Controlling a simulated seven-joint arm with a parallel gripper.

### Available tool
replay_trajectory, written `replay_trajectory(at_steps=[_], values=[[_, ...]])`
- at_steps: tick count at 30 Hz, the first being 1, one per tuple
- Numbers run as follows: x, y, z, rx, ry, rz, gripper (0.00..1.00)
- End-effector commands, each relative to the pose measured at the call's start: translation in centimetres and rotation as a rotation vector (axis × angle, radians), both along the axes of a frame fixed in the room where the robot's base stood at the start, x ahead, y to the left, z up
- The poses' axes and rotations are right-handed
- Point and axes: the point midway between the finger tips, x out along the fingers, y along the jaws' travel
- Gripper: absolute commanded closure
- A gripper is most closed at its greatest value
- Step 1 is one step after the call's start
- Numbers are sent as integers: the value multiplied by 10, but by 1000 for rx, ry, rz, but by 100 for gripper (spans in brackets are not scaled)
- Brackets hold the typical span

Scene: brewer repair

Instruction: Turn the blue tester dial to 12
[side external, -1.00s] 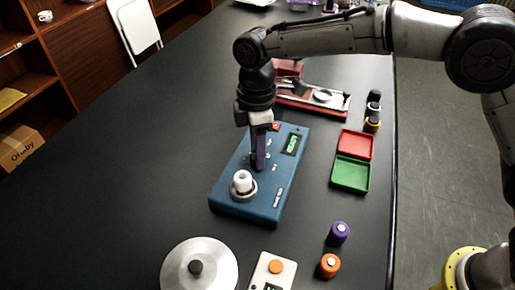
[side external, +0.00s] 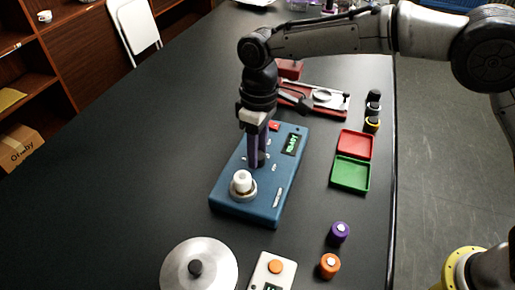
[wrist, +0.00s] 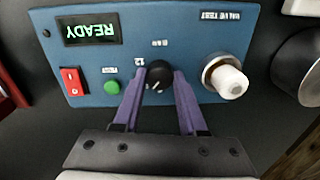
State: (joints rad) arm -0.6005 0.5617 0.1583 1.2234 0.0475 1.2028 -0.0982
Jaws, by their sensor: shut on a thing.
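The blue tester (side external: 230,190) lies on the black table. Its black dial (wrist: 158,74) sits between the two purple fingers of my gripper (wrist: 158,82) in the wrist view. My gripper is shut on the dial, pointing down at the tester in the side view (side external: 257,152). A "12" label is printed just left of the dial in the wrist view, and a small white mark shows on the dial's near side. The tester's display (wrist: 90,28) reads READY, upside down in the wrist view. In the side view the fingers mostly hide the dial.
The tester also carries a red switch (wrist: 72,80), a green button (wrist: 111,87) and a white part in a round socket (wrist: 228,82). Red and green trays (side external: 351,173) lie to the right. A round metal lid (side external: 200,268) and purple and orange capped pieces (side external: 339,233) lie nearer the camera.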

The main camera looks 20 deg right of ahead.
Motion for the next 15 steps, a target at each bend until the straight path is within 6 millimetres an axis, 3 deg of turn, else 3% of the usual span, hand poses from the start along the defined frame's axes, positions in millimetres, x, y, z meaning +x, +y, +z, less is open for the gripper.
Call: replay_trajectory(at_steps=[15], values=[[-1,0,2,1,-1,-489,100]])
